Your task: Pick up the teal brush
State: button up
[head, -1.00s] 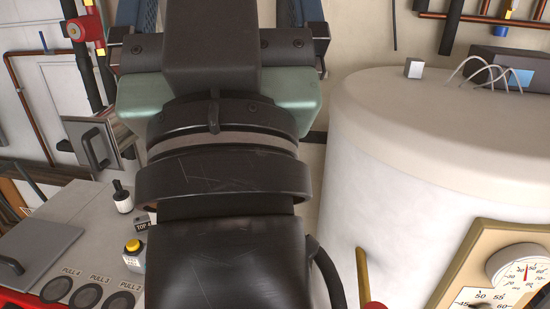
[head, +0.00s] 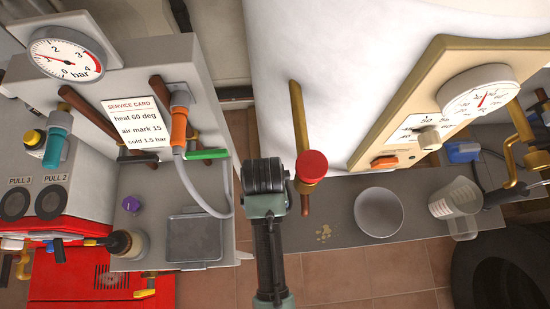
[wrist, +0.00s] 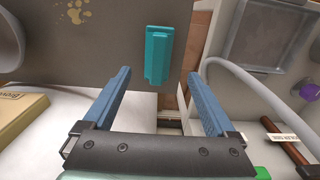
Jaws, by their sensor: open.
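A teal, block-shaped piece (wrist: 158,55), which looks like the teal brush, shows in the wrist view just beyond the fingertips and roughly midway between them. It is at the right edge of the dark grey shelf (wrist: 120,45), beside a narrow gap. I cannot tell whether it touches the shelf. My gripper (wrist: 160,80) is open, its two blue fingers spread and nothing between them. In the head view my arm hides that spot, and the fingers cannot be made out.
A grey tray (head: 195,238) sits on the left bench, with a hose (head: 200,195) curving beside it. A red-capped pipe valve (head: 311,167) stands close right of my arm. A white bowl (head: 379,211) and a clear jug (head: 455,198) are on the right shelf. A teal cylinder (head: 55,140) is far left.

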jog(key=shift+s+f, duration=0.15)
jog(key=shift+f, duration=0.8)
jog(key=shift+d+f, duration=0.15)
jog(key=shift+f, duration=2.4)
grip_shut()
jog(key=shift+r, duration=0.15)
